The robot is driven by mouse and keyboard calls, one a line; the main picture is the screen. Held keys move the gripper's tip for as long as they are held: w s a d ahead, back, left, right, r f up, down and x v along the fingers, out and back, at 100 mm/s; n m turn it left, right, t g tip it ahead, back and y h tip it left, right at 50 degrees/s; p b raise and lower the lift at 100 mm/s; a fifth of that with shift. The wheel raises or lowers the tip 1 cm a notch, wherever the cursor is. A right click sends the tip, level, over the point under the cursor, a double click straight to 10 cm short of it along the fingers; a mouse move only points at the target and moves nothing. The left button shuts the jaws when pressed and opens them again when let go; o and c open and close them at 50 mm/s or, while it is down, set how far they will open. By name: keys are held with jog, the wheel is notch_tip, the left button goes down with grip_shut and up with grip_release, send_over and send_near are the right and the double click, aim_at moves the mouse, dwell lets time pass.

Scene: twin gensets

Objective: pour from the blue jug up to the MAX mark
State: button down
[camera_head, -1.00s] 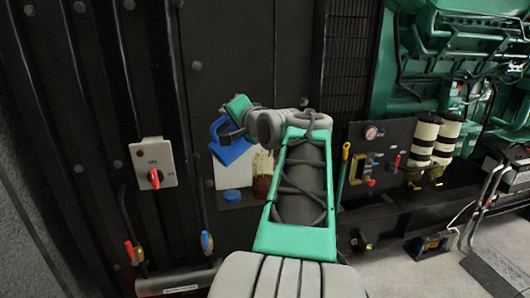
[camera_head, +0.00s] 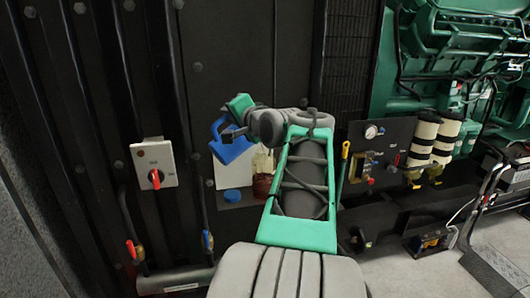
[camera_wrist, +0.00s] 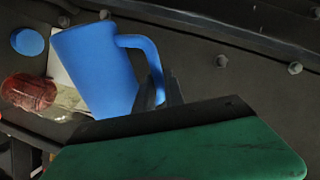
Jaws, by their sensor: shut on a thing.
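The blue jug (camera_head: 230,148) is held off the shelf and tilted, in front of the dark panel. My gripper (camera_head: 232,130) is shut on its handle; the wrist view shows the dark fingers (camera_wrist: 160,97) at the handle of the jug (camera_wrist: 97,68). A pale, translucent container (camera_head: 262,162) with dark red-brown at its lower part stands right of the jug, partly hidden by my arm. The wrist view shows the red-brown part (camera_wrist: 30,92) beside the jug. No MAX mark can be made out, and the jug's contents are hidden.
A blue round cap (camera_head: 232,196) lies on the small shelf below the jug. A white card or plate (camera_head: 228,173) stands behind. A grey switch box with a red knob (camera_head: 153,162) is on the left. Blue (camera_head: 207,241) and red (camera_head: 131,250) valve handles sit lower down.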

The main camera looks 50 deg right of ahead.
jog(key=shift+s+d+r+m+p, duration=0.2)
jog(key=shift+d+r+m+p, duration=0.55)
jog(key=shift+p, duration=1.35)
dwell(0.9)
jog(key=shift+d+r+m+y+p, duration=0.1)
jog(key=shift+r+m+y+p, duration=0.15)
jog(key=shift+p, duration=0.5)
jog(key=shift+d+r+m+p, duration=0.2)
jog(key=shift+d+m+p, duration=0.1)
jog(key=shift+d+p, duration=0.2)
dwell(0.9)
jog(key=shift+r, duration=0.1)
dwell(0.6)
